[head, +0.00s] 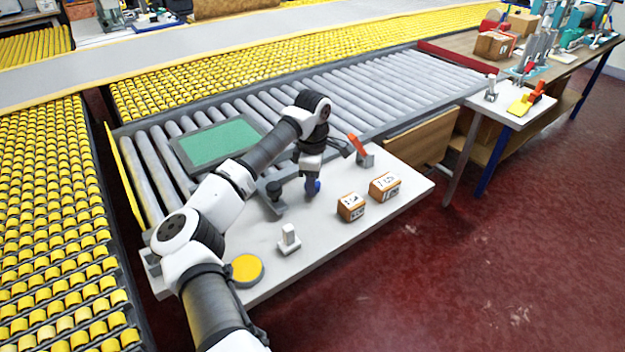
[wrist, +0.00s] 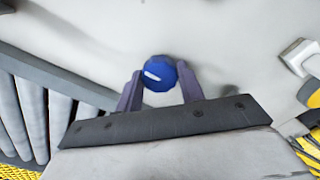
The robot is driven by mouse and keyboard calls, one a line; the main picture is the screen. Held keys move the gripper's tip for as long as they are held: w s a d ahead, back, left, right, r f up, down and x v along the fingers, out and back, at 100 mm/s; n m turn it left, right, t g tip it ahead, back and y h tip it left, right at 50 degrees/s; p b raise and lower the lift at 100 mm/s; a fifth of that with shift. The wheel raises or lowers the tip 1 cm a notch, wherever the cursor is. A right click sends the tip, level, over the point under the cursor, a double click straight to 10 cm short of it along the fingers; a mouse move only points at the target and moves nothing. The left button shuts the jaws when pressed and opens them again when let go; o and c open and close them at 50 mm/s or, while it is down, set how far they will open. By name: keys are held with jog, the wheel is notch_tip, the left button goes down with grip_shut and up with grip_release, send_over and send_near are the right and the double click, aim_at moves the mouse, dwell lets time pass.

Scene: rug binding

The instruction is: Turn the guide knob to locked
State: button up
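The guide knob is a small round blue knob with a short white mark. In the wrist view the knob (wrist: 163,72) sits between my two fingertips, its white mark towards the left. My gripper (wrist: 160,80) is partly closed, with a dark finger against each side of the knob. In the head view my gripper (head: 311,183) points down over the white table, and a bit of the blue knob (head: 316,186) shows beside the fingers. I cannot read any locked or unlocked label near it.
On the white table (head: 335,235) are two small cartons (head: 351,206) (head: 384,187), a grey-white fixture (head: 289,239), a yellow disc (head: 247,269) and a red lever (head: 358,145). A green pad (head: 218,142) lies on the roller conveyor (head: 360,88) behind.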

jog(key=c, duration=0.5)
jog(key=shift+o, duration=0.2)
jog(key=shift+n, duration=0.3)
jog(key=n+b, duration=0.1)
jog(key=n, duration=0.3)
jog(key=shift+b, duration=0.4)
jog(key=n+b, duration=0.1)
jog(key=n, duration=0.5)
jog(key=shift+n+b, duration=0.35)
jog(key=shift+n, duration=0.05)
jog(key=n+b, duration=0.1)
jog(key=n, duration=0.5)
jog(key=n+b, duration=0.1)
jog(key=n, duration=0.5)
jog(key=shift+b, duration=0.4)
jog(key=shift+n, duration=0.4)
